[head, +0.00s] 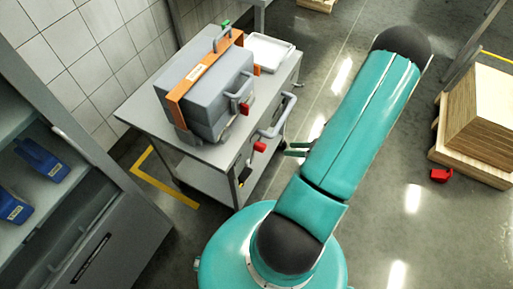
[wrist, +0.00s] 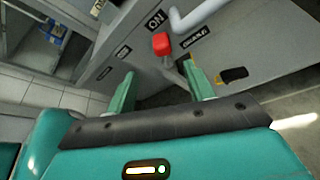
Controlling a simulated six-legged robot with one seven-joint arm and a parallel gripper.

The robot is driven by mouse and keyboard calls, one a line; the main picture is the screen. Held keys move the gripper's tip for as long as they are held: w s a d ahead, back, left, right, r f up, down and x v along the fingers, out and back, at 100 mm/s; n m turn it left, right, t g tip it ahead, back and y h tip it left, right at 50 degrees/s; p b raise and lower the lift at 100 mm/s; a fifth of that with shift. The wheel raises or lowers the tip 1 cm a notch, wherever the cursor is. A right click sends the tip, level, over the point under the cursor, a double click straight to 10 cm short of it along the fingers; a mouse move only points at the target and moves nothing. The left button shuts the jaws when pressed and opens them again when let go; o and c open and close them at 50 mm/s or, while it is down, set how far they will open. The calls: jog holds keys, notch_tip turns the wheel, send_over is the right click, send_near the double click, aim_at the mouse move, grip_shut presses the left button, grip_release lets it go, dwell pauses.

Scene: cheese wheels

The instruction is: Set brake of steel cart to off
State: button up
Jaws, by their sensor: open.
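The steel cart (head: 150,112) stands left of centre in the head view, and its grey end panel (wrist: 230,50) fills much of the wrist view. A red knob (wrist: 161,43), apparently the brake's, stands out from that panel, just below an ON label (wrist: 155,20); it also shows in the head view (head: 259,147). Another label to its right is too blurred to read. My gripper (wrist: 160,75) is open and empty, its green fingers spread either side of the knob's line, with the knob beyond the tips. In the head view my arm partly hides the gripper.
A grey case (head: 205,95) with an orange band and a white tray (head: 268,52) sit on the cart. A pale push handle (head: 285,118) juts from its end. A shelf cabinet (head: 85,215) stands left; crates (head: 480,120) stand right. A small red object (head: 440,175) lies on the floor.

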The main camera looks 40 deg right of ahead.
aim_at(266, 147)
jog(key=x, duration=1.2)
jog(key=shift+w+f, duration=0.25)
jog(key=shift+f, duration=0.05)
jog(key=shift+c, duration=0.2)
grip_shut()
